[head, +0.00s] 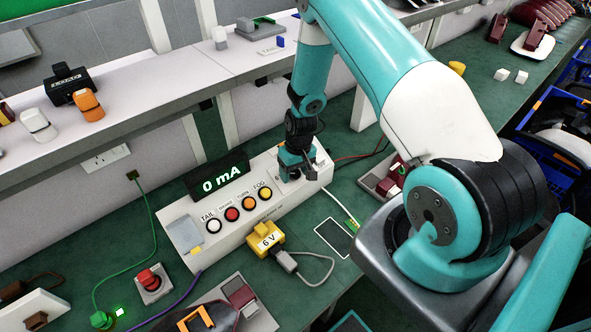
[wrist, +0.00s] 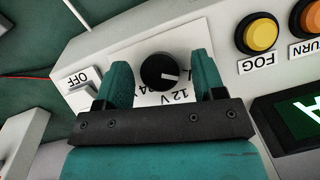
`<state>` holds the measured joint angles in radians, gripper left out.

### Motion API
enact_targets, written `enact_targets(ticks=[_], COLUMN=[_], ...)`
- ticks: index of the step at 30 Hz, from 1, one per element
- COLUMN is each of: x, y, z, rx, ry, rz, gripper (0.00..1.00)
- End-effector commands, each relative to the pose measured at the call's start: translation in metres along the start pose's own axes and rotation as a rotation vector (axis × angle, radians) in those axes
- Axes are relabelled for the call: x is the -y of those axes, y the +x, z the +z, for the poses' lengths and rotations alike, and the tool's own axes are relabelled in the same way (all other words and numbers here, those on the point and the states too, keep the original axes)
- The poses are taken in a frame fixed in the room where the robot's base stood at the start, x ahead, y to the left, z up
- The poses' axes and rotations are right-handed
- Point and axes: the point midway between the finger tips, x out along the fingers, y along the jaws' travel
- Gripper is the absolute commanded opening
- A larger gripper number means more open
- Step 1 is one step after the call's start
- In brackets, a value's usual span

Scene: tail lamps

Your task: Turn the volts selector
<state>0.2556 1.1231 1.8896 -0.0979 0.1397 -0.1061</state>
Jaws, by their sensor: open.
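The volts selector is a round black knob (wrist: 161,71) with a white pointer line, on a pale panel marked 12 V and a partly hidden second label. In the wrist view my gripper (wrist: 160,80) is open, one teal finger on each side of the knob, with gaps showing on both sides. In the head view my gripper (head: 294,172) is over the right end of the white test box (head: 185,208) and hides the knob. The pointer line points to the right in the wrist view.
A switch marked OFF (wrist: 84,82) is close beside one finger. The FOG button (wrist: 258,33) is on the other side. A display (head: 220,183) reads 0 mA. A yellow 6 V block (head: 264,238) sits at the box front. The shelf edge (head: 150,110) runs behind.

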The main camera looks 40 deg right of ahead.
Motion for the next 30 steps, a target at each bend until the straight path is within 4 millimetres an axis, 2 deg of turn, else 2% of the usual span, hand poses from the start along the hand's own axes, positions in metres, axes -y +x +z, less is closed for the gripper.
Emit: enact_targets(ticks=[6,12,23,30], x=[0.0001,0.0000,-0.0008,-0.0022], y=[0.0002,0.0000,0.0007,0.0024], z=[0.0000,0.0000,-0.0002,0.0003], rx=[0.000,0.000,-0.001,0.000], ry=[0.000,0.000,0.038,0.163], rz=[0.000,0.000,-0.021,-0.091], gripper=[0.61,0.15,0.14,0.14])
